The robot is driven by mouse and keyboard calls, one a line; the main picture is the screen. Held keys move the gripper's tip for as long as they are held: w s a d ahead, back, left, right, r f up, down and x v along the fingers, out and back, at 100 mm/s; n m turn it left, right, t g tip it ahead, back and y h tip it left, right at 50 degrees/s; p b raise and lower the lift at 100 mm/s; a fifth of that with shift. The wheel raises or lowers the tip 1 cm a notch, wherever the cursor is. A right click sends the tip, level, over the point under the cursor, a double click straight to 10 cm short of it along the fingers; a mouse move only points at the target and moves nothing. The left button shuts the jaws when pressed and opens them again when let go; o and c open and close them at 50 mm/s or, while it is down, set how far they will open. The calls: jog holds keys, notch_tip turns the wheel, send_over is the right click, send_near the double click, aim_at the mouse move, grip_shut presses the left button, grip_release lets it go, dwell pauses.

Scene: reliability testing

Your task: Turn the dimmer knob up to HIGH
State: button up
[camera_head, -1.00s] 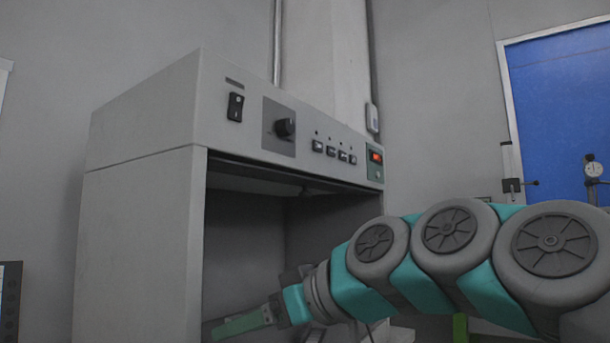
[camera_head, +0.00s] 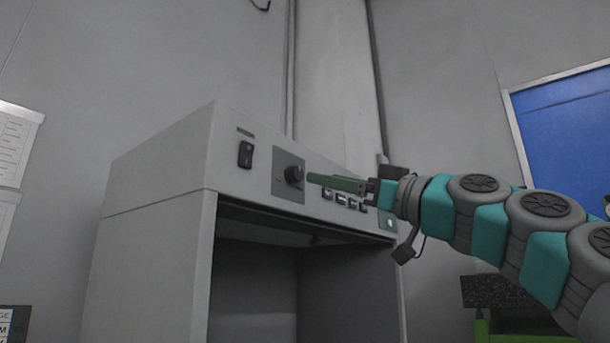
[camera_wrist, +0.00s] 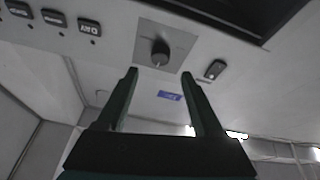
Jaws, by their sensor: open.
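The black dimmer knob (camera_head: 293,174) sits on a grey square plate on the front panel of the grey cabinet (camera_head: 160,170). My gripper (camera_head: 309,178) is in front of the panel, coming from the right, with its green fingertips close to the knob. In the wrist view the knob (camera_wrist: 160,53) lies ahead of the gap between the two fingers (camera_wrist: 162,84), which are apart and empty. A pale line shows on the knob. The knob appears to be beyond the fingertips, not between them. The scale marks are too small to read.
A black rocker switch (camera_head: 246,154) is left of the knob. Several push buttons (camera_head: 341,200) are right of it, partly behind my gripper. The cabinet's open bay (camera_head: 255,280) is below. A blue board (camera_head: 565,125) hangs on the right wall.

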aim_at(299, 174)
jog(key=p+x, duration=0.1)
jog(key=x, duration=0.5)
jog(key=shift+w+a+r, duration=0.1)
jog(key=shift+a, duration=0.15)
grip_shut()
dwell(0.3)
